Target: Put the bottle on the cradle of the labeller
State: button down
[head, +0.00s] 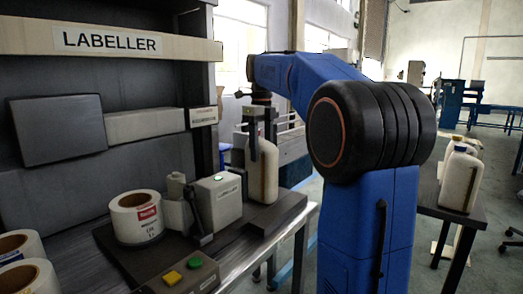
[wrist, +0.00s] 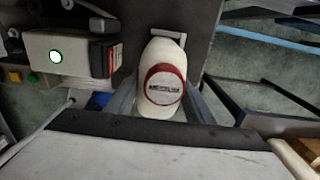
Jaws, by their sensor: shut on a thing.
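The white bottle (head: 264,172) stands upright in the head view, right of the labeller's grey-white box (head: 217,198). In the wrist view I see the bottle (wrist: 162,85) from above, with a red-ringed round mark on its top. My gripper (head: 260,140) is shut on the bottle, with one finger on each side of it in the wrist view. The bottle's base is low over the dark labeller bed (head: 288,205). I cannot tell whether it touches the bed, and the cradle is not clearly visible beneath it.
A label roll (head: 137,218) and a control box with yellow and green buttons (head: 185,275) stand left of the bottle. A dark raised block (head: 262,226) lies in front of it. More white bottles (head: 460,178) stand on a table at the right.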

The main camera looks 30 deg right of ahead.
jog(key=c, duration=0.8)
grip_release()
jog(key=shift+c, duration=0.2)
notch_tip(320, 180, up, 12)
jog(key=shift+r, duration=0.1)
